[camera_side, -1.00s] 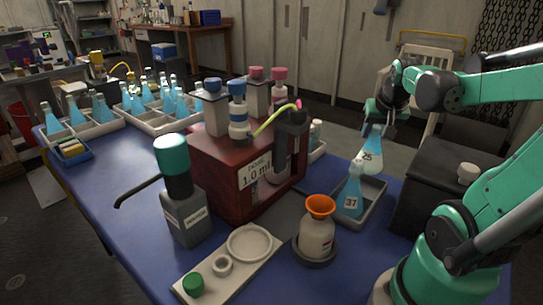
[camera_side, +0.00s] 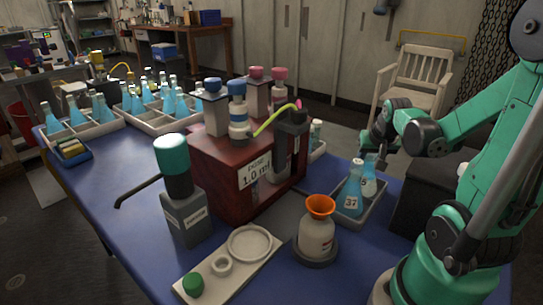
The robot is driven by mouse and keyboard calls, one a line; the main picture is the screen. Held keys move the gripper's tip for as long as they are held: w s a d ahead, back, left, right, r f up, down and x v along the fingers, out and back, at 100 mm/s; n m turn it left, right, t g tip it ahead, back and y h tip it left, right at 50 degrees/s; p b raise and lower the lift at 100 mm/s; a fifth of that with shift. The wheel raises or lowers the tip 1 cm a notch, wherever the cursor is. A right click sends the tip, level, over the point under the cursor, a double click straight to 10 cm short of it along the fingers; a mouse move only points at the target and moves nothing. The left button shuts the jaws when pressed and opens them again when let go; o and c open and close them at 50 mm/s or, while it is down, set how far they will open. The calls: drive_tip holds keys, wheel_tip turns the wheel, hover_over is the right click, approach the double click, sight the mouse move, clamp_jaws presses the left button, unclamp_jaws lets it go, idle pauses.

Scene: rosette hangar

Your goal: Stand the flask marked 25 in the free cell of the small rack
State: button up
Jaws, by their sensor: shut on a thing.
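The small rack (camera_side: 373,211) is a grey tray at the right end of the blue table. A flask of blue liquid marked 37 (camera_side: 352,196) stands in its near part. The flask marked 25 (camera_side: 369,178), also with blue liquid, is behind it, low in or just over the far part of the rack. Its base is hidden behind flask 37, so I cannot tell whether it touches the rack floor. Its label is partly covered. My gripper (camera_side: 373,156) is shut on its neck from above, and the flask looks close to upright.
Close by stand a red dosing box (camera_side: 215,180) with bottles on top and an orange-topped bottle (camera_side: 317,238). A dark box (camera_side: 418,190) is right of the rack. Large trays of blue flasks (camera_side: 165,120) are at the far left.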

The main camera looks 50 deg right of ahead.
drive_tip(key=shift+f, duration=0.1)
drive_tip(key=o, duration=1)
drive_tip(key=v, duration=1.2)
drive_tip(key=w+a+f+n+t+y, duration=0.2)
drive_tip(key=w+a+n, duration=0.3)
drive_tip(key=a, duration=0.4)
drive_tip(key=w+a+f+n+t+y, duration=0.2)
drive_tip(key=w+a+n, duration=0.3)
drive_tip(key=a, duration=0.5)
drive_tip(key=shift+f+n+y, duration=0.25)
drive_tip(key=shift+n+y, duration=0.25)
drive_tip(key=shift+n, duration=0.1)
